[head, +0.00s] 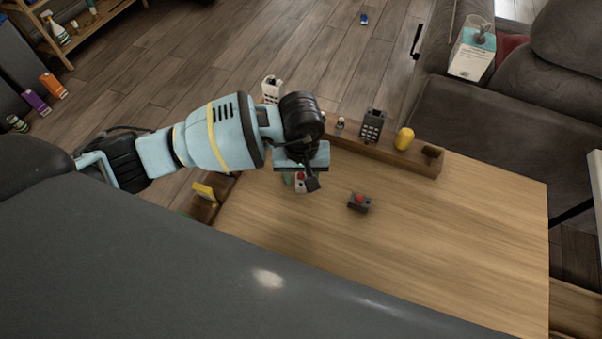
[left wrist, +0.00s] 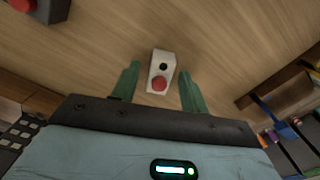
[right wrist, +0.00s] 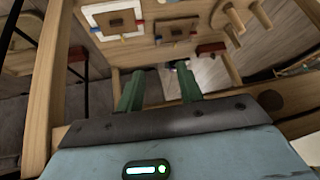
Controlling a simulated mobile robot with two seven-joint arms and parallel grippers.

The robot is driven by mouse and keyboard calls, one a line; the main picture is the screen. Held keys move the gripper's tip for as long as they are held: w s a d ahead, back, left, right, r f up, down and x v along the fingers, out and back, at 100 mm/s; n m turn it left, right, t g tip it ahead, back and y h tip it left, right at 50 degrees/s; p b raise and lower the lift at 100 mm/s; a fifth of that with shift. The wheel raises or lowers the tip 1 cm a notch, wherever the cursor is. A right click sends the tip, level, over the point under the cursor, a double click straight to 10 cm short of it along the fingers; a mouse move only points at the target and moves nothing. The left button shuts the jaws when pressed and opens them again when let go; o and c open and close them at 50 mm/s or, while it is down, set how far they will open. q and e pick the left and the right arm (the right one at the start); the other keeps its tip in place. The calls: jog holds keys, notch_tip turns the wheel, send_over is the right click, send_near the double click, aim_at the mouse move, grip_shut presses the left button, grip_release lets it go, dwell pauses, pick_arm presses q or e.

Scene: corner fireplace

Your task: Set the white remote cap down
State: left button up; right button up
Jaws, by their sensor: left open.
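The white remote cap (left wrist: 163,65) is a small white block with a red button and a black dot. It appears to rest on the wooden tabletop (head: 450,240). My left gripper (left wrist: 160,72) is open, with one green finger on each side of the cap and a visible gap at both sides. In the head view the cap (head: 301,186) shows partly below my left gripper (head: 298,178), which hides some of it. My right gripper (right wrist: 160,70) is open and empty, away from the cap, facing a wooden frame.
A dark box with a red button (head: 358,203) stands right of the cap. The table's right part is clear. A grey sofa (head: 450,125) stands behind.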

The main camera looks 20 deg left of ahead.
aim_at(301, 177)
pick_arm(q)
jog(key=shift+r, duration=0.2)
notch_tip(301, 177, up, 12)
dwell(0.4)
jog(key=shift+s+f, duration=0.1)
